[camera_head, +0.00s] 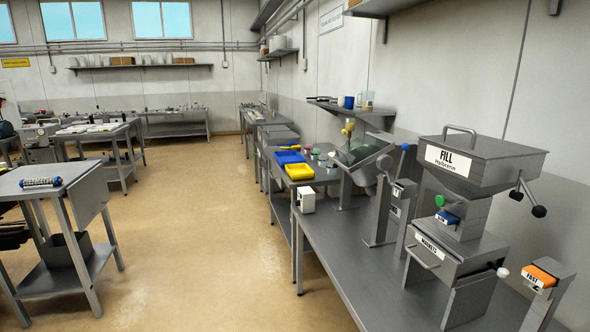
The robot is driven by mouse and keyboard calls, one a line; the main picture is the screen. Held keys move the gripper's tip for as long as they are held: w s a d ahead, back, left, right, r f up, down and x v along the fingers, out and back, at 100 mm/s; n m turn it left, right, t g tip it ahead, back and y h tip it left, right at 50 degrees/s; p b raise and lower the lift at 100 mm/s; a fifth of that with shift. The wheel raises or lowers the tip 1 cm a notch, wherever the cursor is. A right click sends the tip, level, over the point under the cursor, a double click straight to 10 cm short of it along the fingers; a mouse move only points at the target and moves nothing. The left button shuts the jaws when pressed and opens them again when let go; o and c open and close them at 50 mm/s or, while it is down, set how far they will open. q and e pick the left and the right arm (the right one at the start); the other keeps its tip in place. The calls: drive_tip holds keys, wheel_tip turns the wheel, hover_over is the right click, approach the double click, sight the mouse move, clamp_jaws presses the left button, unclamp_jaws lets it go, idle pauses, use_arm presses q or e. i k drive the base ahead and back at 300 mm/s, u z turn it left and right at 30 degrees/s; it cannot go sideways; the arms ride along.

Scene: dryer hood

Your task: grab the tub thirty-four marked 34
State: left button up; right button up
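I cannot make out any tub marked 34 in this view. Several small tubs (318,154) stand on the further bench along the right wall, near the yellow and blue trays. They are too small for me to read any marking. Neither of my grippers shows in the head view.
A grey bench (335,262) on the right holds a machine labelled FILL (470,160) and an orange-topped FAST post (541,276). Beyond it are a yellow tray (299,172) and a blue tray (290,157). A steel table (60,205) stands at left. The tan floor between is clear.

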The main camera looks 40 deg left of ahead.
sight(331, 171)
drive_tip(key=u, duration=1.1)
